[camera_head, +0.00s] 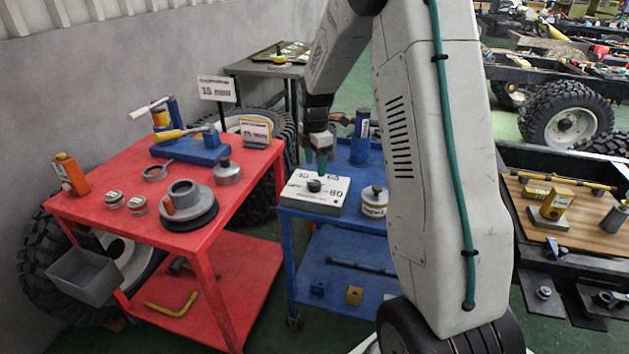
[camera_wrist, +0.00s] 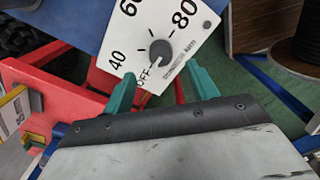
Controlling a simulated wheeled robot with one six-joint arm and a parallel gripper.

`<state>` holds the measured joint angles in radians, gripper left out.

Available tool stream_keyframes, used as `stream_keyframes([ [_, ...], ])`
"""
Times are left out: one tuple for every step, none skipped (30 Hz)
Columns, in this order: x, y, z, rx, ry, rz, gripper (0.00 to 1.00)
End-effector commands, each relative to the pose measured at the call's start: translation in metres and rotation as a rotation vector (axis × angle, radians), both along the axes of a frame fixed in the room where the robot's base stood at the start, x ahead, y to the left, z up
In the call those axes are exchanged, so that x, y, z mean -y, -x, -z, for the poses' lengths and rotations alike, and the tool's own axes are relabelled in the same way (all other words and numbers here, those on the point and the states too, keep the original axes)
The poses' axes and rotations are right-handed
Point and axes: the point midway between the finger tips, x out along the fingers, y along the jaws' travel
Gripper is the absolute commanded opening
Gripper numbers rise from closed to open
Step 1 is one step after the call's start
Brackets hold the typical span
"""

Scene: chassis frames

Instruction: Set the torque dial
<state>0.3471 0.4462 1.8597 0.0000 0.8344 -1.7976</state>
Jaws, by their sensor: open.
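The torque dial box (camera_head: 325,201), with a pale face, stands on the blue cart and has a dark round knob (camera_head: 314,186) on top. In the wrist view the box face (camera_wrist: 193,48) shows 40, a partly cut-off 60, 80 and OFF around the knob (camera_wrist: 161,52). The knob's pointer appears to be toward OFF, though the mark is small. My gripper (camera_head: 320,163) is above the box, with its green fingers pointing down. In the wrist view my gripper (camera_wrist: 161,84) is open and empty, its fingertips spread on either side below the knob, apparently not touching it.
A lidded metal tin (camera_head: 374,201) stands right of the box, and a dark blue cylinder (camera_head: 362,137) stands behind. The red cart (camera_head: 240,190) at left holds several tools and tins. A bench with a wooden top (camera_head: 590,217) is at right.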

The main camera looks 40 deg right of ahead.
Motion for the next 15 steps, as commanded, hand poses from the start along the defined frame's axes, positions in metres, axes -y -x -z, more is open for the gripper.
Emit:
stream_keyframes([
  [-0.001, 0.001, 0.008, -0.004, -0.001, 0.0, 0.58],
  [-0.001, 0.001, 0.013, -0.004, -0.001, 0.0, 0.58],
  [-0.001, 0.001, 0.021, -0.005, -0.002, 0.0, 0.58],
  [-0.001, 0.001, 0.026, -0.006, -0.002, 0.001, 0.58],
  [-0.001, 0.001, 0.031, -0.004, -0.001, 0.001, 0.58],
  [-0.001, 0.001, 0.037, -0.005, -0.002, 0.001, 0.58],
  [-0.002, 0.001, 0.042, -0.005, -0.002, 0.001, 0.58],
  [-0.001, 0.001, 0.046, -0.004, -0.001, 0.001, 0.58],
  [-0.001, 0.001, 0.05, -0.003, -0.001, 0.001, 0.58],
  [-0.001, 0.001, 0.054, -0.003, -0.001, 0.001, 0.58],
  [-0.001, 0.001, 0.057, -0.003, -0.001, 0.002, 0.58],
  [-0.001, 0.001, 0.06, -0.002, -0.001, 0.002, 0.58],
  [-0.001, 0.001, 0.062, -0.002, 0.0, 0.002, 0.58],
  [-0.001, 0.001, 0.063, -0.002, 0.0, 0.002, 0.58],
  [-0.001, 0.001, 0.065, -0.001, 0.0, 0.002, 0.58],
])
